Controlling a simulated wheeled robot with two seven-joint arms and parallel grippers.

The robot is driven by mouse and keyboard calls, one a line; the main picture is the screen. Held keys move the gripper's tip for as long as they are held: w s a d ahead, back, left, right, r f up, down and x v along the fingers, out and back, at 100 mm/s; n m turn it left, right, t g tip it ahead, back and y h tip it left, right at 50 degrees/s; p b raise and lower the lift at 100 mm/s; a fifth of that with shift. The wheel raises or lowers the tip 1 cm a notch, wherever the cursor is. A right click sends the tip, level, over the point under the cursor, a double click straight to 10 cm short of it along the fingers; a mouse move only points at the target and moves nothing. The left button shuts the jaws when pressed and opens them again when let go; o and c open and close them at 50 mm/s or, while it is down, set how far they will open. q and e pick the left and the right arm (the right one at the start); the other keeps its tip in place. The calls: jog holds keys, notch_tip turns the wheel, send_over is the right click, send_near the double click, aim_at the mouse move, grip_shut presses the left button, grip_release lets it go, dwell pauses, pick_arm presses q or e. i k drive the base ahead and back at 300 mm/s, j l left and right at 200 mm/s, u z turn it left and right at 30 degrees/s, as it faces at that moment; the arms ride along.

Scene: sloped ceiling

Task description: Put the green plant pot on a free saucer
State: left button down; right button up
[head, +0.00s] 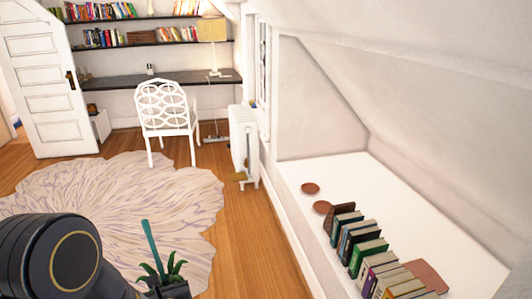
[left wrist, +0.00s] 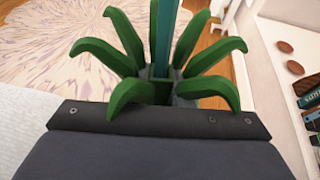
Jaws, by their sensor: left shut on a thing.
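A plant with thick green leaves (head: 163,270) and an upright teal stick (head: 149,246) shows at the bottom of the head view. My left gripper (head: 170,292), dark grey, is shut on the pot, over the floor left of the white ledge. Two round terracotta saucers lie on the ledge, a farther one (head: 310,188) and a nearer one (head: 322,207). Both look empty and also show in the left wrist view (left wrist: 284,46) (left wrist: 292,67). My right gripper is out of view.
The white ledge (head: 350,172) under the sloped ceiling is bare behind the saucers. A row of books (head: 368,252) stands close in front of the nearer saucer, with a brown bookend (head: 428,277) at its near end. A radiator (head: 243,140) and white chair (head: 166,108) stand farther back.

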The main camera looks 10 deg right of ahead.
aim_at(324, 208)
jog(key=i+j+z, duration=0.15)
jog(key=i+z, duration=0.25)
jog(key=i, duration=0.25)
jog(key=i+j+z, duration=0.4)
jog(key=i, duration=0.2)
jog(key=i+j+z, duration=0.8)
jog(key=i, duration=0.2)
jog(key=i+j+z, duration=0.4)
jog(key=i+j, duration=0.1)
jog(key=j, duration=0.1)
